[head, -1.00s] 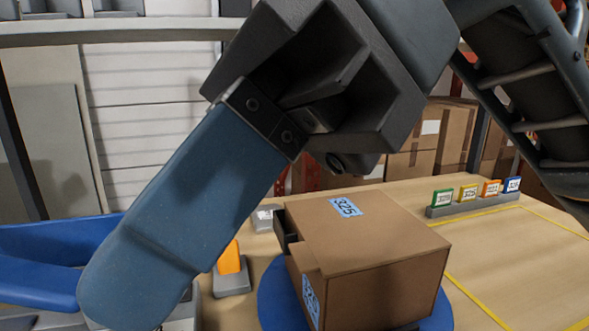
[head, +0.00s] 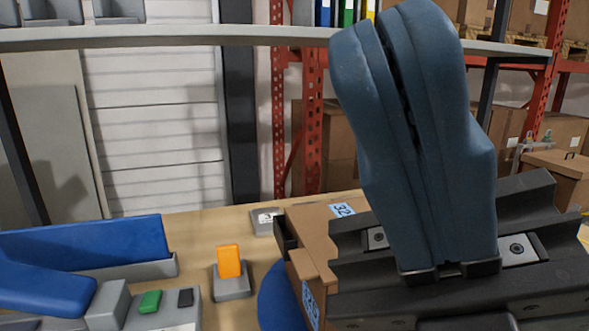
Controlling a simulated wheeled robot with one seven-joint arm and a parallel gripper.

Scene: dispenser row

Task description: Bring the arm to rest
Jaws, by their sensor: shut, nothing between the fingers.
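My gripper (head: 405,30) fills the right of the head view. Its two blue-grey fingers point up and lie against each other, with only a thin dark seam between them. It is shut and empty. Its dark body sits at the lower right and hides most of the cardboard box (head: 305,235) behind it. The box carries blue-and-white number labels and stands on a blue round base (head: 277,300), which shows only at its left edge.
An orange block (head: 229,261) stands in a grey holder (head: 232,287) on the wooden table (head: 215,222). A grey shelf (head: 190,39) crosses the back, above red racking and cartons.

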